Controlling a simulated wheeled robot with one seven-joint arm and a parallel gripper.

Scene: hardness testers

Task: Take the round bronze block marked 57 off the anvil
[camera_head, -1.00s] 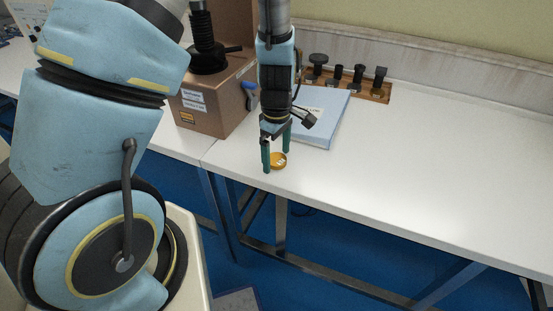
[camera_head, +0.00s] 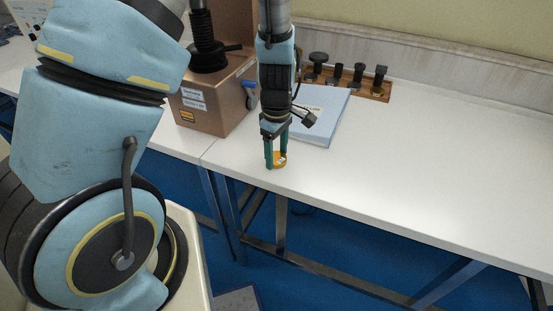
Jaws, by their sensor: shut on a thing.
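The round bronze block (camera_head: 281,161) is at the front edge of the white table, right of the hardness tester. It has a pale label on top; the number is too small to read. My gripper (camera_head: 276,162) points straight down and is shut on the block, with its green fingers on either side. I cannot tell whether the block touches the table. The hardness tester (camera_head: 212,108) is brown, with a black threaded column and a dark round anvil (camera_head: 208,58). No block shows on the visible part of the anvil.
A light blue binder (camera_head: 322,118) lies just behind my gripper. A wooden rack (camera_head: 375,91) with several black fittings stands against the back wall. The white table (camera_head: 430,160) is clear to the right. Its front edge is close to the block.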

